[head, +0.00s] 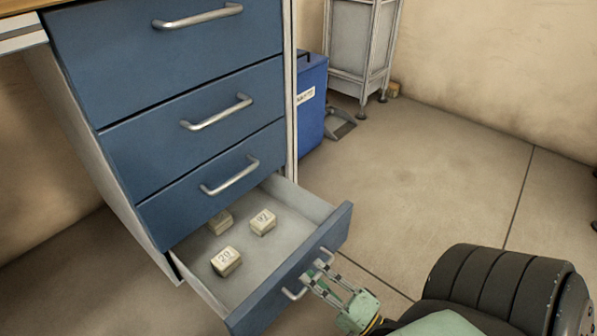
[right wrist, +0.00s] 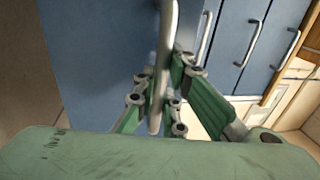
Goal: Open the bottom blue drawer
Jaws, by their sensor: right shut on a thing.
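The bottom blue drawer (head: 284,287) of the cabinet stands pulled out, with its inside showing. Its silver bar handle (head: 295,292) is on the front face. My right gripper (head: 315,280) is shut on this handle. In the right wrist view the fingers (right wrist: 157,98) lie on both sides of the handle bar (right wrist: 163,70), in front of the blue drawer face. Several small pale blocks lie in the drawer; one is marked 20 (head: 226,261) and another (head: 262,222) sits farther back. My left gripper is not in view.
The blue drawers above, such as the one directly over it (head: 210,180), are shut. A blue bin (head: 312,105) stands right of the cabinet, with a grey metal stand (head: 350,45) behind. The floor (head: 440,160) to the right is mostly clear.

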